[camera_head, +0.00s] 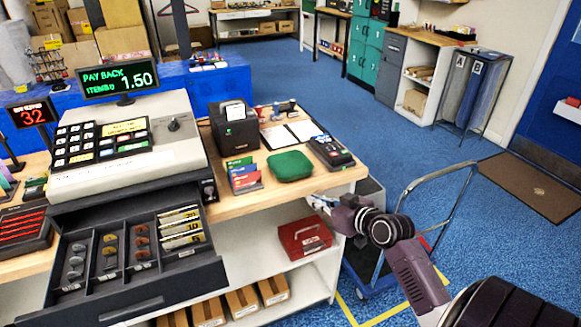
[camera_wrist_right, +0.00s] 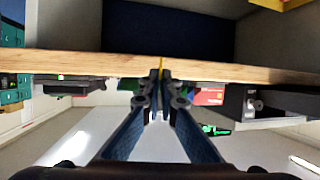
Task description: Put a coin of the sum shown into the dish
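The display (camera_head: 118,80) on the cash register reads "PAY BACK" and 1.50. The open drawer (camera_head: 150,295) holds silver coins (camera_head: 75,262), darker coins (camera_head: 109,250) and copper coins (camera_head: 141,243) in compartments, with notes beside them. A green, cushion-like piece (camera_head: 290,166) lies on the counter; I cannot tell whether it is the dish. My right gripper (camera_head: 320,203) is at the counter's front edge, below the green piece. In the right wrist view its fingertips (camera_wrist_right: 160,76) are together, with a thin yellow sliver between them; I cannot tell what it is. My left gripper is not in view.
A black printer (camera_head: 235,127), coloured packets (camera_head: 244,178) and a card terminal (camera_head: 330,152) stand around the green piece on the counter (camera_head: 232,203). A red box (camera_head: 304,238) sits on the shelf below. A trolley (camera_head: 372,285) stands beside the counter.

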